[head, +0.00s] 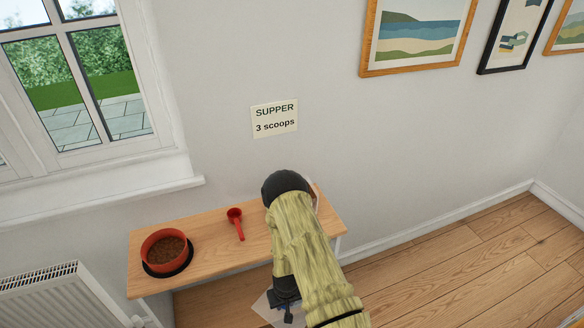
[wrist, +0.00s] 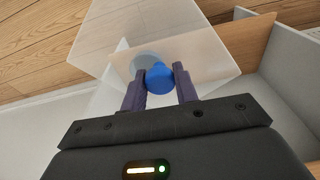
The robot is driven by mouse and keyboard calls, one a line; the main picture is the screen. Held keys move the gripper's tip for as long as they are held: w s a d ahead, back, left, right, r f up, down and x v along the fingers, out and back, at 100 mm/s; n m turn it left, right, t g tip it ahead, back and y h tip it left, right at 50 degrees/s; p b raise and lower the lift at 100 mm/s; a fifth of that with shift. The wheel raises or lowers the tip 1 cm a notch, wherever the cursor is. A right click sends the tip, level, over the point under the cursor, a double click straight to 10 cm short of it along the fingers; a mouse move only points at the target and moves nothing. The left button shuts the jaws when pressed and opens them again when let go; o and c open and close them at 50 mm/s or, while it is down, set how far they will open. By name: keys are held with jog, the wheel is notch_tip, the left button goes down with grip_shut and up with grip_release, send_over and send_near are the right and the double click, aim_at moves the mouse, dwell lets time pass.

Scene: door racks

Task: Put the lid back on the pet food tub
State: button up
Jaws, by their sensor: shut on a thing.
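My gripper (wrist: 158,80) is shut on the blue knob of a translucent, whitish, square-edged lid (wrist: 112,30). In the head view my gripper (head: 287,308) is low in front of the table, and a pale corner of the lid (head: 262,308) shows beside it. The lid is apart from the tabletop there. The pet food tub is mostly or wholly hidden by my arm; a pale edge shows just right of the arm at the table's right end, but I cannot tell if it is the tub.
A wooden table (head: 200,250) stands against the wall. On it are a red bowl of brown kibble (head: 165,250) on a black mat and a red scoop (head: 236,221). A wall note (head: 274,119) reads "SUPPER 3 scoops". A radiator (head: 45,295) stands left; wooden floor at right is clear.

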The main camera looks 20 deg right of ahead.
notch_tip(320, 180, up, 16)
jog(key=p, duration=1.4)
jog(key=w+d+r, duration=0.1)
jog(key=d+r, duration=0.5)
jog(key=r, duration=0.6)
jog(key=w+d+r, duration=0.1)
jog(key=d+r, duration=0.6)
jog(key=r, duration=0.5)
jog(key=shift+d+r+m, duration=0.2)
jog(key=shift+d+m, duration=0.1)
